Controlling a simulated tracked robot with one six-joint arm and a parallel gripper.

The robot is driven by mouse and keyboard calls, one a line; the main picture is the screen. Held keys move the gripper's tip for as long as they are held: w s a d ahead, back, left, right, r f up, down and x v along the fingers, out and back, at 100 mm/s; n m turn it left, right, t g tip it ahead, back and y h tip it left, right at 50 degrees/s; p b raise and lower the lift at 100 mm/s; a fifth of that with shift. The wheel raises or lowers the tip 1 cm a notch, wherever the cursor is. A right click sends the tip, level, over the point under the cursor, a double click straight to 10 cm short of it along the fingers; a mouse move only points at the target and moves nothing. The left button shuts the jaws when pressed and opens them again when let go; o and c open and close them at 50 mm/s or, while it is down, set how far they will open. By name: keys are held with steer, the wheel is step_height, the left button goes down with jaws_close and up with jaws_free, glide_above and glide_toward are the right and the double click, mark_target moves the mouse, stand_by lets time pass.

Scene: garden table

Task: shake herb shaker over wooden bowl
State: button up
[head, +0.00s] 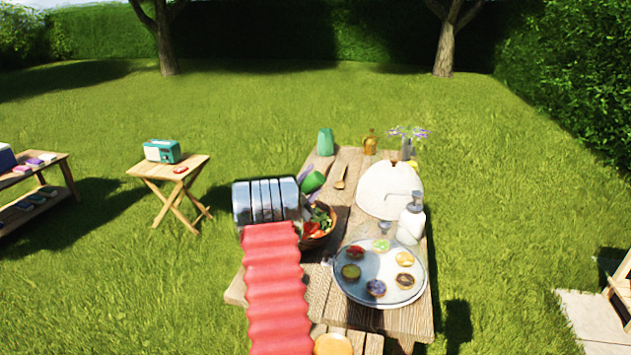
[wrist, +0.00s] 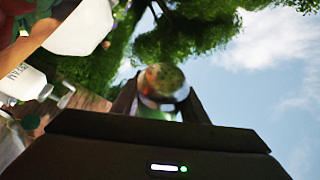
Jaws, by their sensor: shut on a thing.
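In the wrist view my gripper (wrist: 162,100) is shut on the herb shaker (wrist: 163,84). The shaker is a small glass jar with a shiny rim and greenish speckled contents. It sits between the two dark fingers, with trees and sky behind it, so the wrist is strongly tilted. In the head view the wooden bowl (head: 332,229) stands on the table, holding red and green salad. It is partly hidden by my red ribbed arm and the silver slatted block at its end.
Right of the bowl is a round tray (head: 348,287) of small tarts, with a white pump bottle (head: 411,218) and a white rounded object (head: 380,190) behind. Green containers, a wooden spoon (head: 341,180), an amber bottle (head: 370,143) and a flower vase (head: 406,150) stand farther back.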

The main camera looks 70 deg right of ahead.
steer(key=shift+w+f+n+t+h, duration=0.15)
steer(key=shift+n+t, duration=0.1)
steer(key=shift+n, duration=0.45)
steer(key=shift+w+f+n+t+h, duration=0.1)
steer(key=shift+w+n+t+h, duration=0.15)
steer(key=shift+n, duration=0.45)
steer(key=shift+w+f+n+t+h, duration=0.1)
steer(key=shift+n+t, duration=0.2)
steer(key=shift+n, duration=0.4)
steer(key=shift+r, duration=0.15)
step_height(320, 180, up, 5)
step_height(320, 180, down, 5)
steer(key=shift+f, duration=0.1)
